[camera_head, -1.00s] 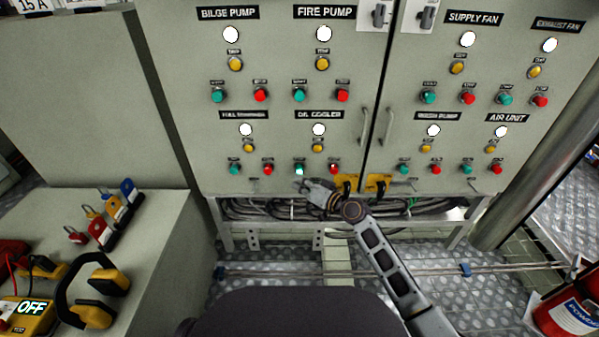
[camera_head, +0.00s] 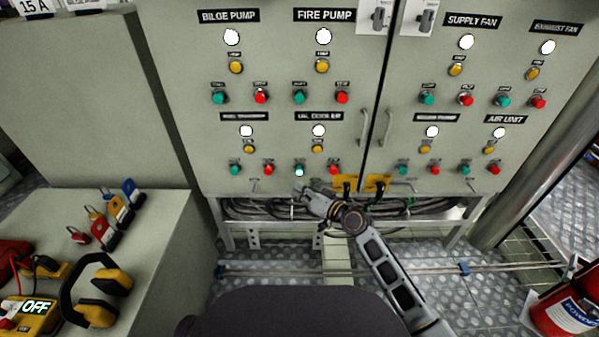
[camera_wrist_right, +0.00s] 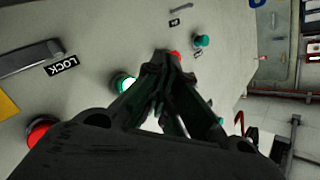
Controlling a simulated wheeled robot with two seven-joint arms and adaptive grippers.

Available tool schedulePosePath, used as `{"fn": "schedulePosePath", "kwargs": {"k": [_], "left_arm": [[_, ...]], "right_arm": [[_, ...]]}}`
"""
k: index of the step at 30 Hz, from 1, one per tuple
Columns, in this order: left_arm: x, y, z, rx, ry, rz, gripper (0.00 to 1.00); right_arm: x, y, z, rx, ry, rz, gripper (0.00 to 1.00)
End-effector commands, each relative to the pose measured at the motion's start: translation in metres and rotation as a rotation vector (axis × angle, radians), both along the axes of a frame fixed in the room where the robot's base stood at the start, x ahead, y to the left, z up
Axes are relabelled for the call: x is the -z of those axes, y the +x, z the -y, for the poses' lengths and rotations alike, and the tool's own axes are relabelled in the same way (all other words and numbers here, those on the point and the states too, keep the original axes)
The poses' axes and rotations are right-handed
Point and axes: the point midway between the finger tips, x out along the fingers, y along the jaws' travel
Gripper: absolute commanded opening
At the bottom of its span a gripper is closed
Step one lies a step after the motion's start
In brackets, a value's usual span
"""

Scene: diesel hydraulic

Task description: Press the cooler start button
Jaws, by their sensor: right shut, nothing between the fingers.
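The oil cooler group is in the lower middle of the grey cabinet, under a blurred black label (camera_head: 319,116). Its green start button (camera_head: 299,170) is lit and looks whitish. Its red stop button (camera_head: 333,169) is to the right. My right gripper (camera_head: 299,190) is shut and empty, just below the start button in the head view. In the right wrist view the lit start button (camera_wrist_right: 127,84) shows beside the closed fingers (camera_wrist_right: 168,58), uncovered. I cannot tell whether the fingers touch the panel. My left gripper is not in view.
Similar buttons surround this group, including the neighbouring red button (camera_head: 268,169) on the left. Yellow tags (camera_head: 377,182) and small handles line the cabinet's lower edge. Cables (camera_head: 255,207) run beneath. A side bench (camera_head: 160,235) holds padlocks and ear defenders.

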Motion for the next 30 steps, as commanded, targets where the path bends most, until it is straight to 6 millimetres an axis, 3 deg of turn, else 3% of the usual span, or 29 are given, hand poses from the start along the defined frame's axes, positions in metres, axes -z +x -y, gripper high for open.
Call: {"fn": "schedulePosePath", "kwargs": {"k": [10,30], "left_arm": [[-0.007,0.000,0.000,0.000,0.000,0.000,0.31],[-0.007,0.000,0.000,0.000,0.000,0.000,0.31]], "right_arm": [[0.000,-0.018,0.000,0.000,0.000,0.000,0.00],[0.000,-0.018,0.000,0.000,-0.001,0.001,0.00]]}}
